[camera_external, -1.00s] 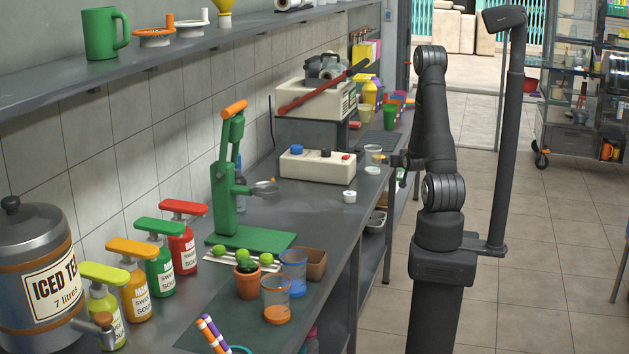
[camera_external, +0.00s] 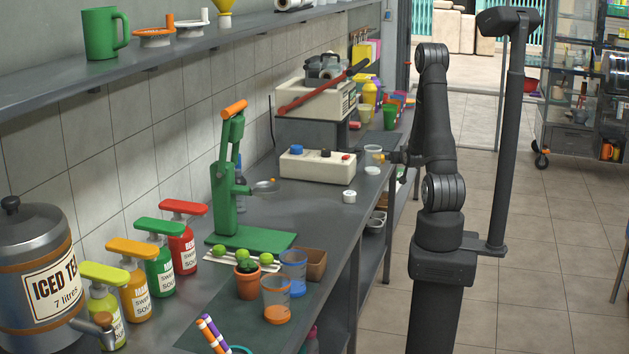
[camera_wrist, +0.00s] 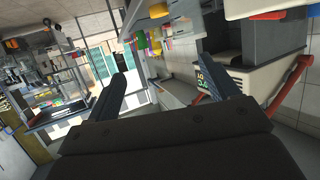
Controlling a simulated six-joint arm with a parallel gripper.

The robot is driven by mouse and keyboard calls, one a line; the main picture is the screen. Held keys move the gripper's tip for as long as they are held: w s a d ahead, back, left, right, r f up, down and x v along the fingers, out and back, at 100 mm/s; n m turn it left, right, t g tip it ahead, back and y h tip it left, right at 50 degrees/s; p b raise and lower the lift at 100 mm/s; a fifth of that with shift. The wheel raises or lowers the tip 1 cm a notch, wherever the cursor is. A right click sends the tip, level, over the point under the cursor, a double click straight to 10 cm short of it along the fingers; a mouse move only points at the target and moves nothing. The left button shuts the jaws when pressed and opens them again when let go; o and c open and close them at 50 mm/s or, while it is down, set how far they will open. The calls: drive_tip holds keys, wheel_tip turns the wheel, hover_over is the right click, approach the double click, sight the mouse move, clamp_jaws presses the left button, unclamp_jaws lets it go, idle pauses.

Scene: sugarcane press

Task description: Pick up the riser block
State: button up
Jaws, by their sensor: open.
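No object is clearly recognisable as the riser block. One candidate is the small brown block-like box (camera_external: 313,264) on the bench beside the clear cups; I cannot tell if it is solid. Another is the grey stand (camera_external: 306,134) under the cream machine. My gripper (camera_external: 397,158) is over the bench's right edge in the external view, small and partly hidden by my arm. In the wrist view my gripper (camera_wrist: 165,72) has its two dark fingers wide apart, with nothing between them. The brown box is well away from it, nearer the external camera.
A cream control box (camera_external: 318,166) and a clear cup (camera_external: 374,155) stand near my gripper. The green press (camera_external: 224,190), bottles and a drinks urn (camera_external: 40,270) line the bench. The cream machine (camera_wrist: 262,80) with a red bar (camera_wrist: 290,92) fills the wrist view's right side. Floor at right is clear.

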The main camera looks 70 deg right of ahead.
wheel_tip(320, 180, up, 11)
drive_tip(key=w+d+n+g+y, duration=0.15)
drive_tip(key=w+d+y, duration=0.35)
drive_tip(key=d, duration=0.7)
drive_tip(key=w+d+g+y, duration=0.2)
drive_tip(key=w+d+y, duration=0.25)
drive_tip(key=d, duration=0.75)
drive_tip(key=shift+n, duration=0.25)
drive_tip(key=x, duration=0.5)
drive_tip(key=a+x, duration=0.1)
drive_tip(key=x, duration=1)
drive_tip(key=shift+s+a+f, duration=0.15)
drive_tip(key=shift+s+f, duration=0.2)
drive_tip(key=shift+h, duration=0.25)
drive_tip(key=shift+x, duration=2.85)
drive_tip(key=shift+a, duration=0.1)
drive_tip(key=c, duration=1.1)
